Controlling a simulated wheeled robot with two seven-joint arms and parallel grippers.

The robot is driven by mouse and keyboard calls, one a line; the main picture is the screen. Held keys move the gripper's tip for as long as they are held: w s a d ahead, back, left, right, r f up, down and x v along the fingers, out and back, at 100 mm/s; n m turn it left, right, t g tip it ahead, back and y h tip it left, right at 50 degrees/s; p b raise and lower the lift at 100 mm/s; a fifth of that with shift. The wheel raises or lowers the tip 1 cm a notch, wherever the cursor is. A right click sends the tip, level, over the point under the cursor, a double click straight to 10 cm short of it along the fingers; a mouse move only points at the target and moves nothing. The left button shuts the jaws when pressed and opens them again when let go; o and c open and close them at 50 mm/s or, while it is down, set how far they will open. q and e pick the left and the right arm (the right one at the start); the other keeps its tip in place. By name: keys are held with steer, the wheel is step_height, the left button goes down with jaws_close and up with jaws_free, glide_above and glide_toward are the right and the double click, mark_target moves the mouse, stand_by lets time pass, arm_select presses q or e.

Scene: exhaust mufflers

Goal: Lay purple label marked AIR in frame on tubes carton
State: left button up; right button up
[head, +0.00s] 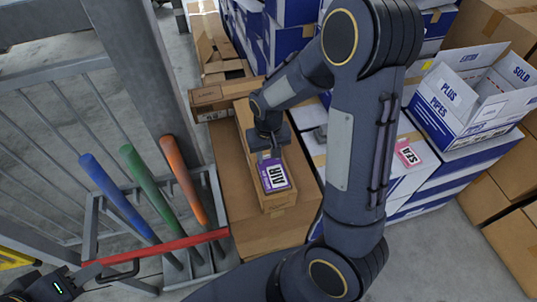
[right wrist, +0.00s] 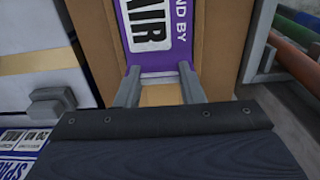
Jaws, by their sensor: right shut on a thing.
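The purple label marked AIR (head: 274,178) is over the top of a long narrow brown carton (head: 247,128), near its front end. My right gripper (head: 270,157) is shut on the label's edge. In the right wrist view the fingers (right wrist: 160,92) pinch the near edge of the purple label (right wrist: 168,62), with brown cardboard behind it. I cannot tell whether the label touches the carton. No frame outline shows clearly; the label and gripper hide part of the carton top. My left gripper (head: 62,284) is at the bottom left, partly cut off, far from the label.
A pink label marked SEA (head: 408,153) lies on white-and-blue boxes at right. An open box marked PIPES (head: 475,95) stands behind. A rack with a red bar (head: 160,254) holds blue, green and orange tubes (head: 138,172) left of the carton. Grey railing (head: 50,110) stands at left.

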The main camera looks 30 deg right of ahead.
steer(key=shift+f, duration=0.25)
steer(key=shift+f, duration=0.2)
steer(key=o, duration=1)
steer(key=shift+c, duration=0.2)
steer(key=shift+r, duration=0.15)
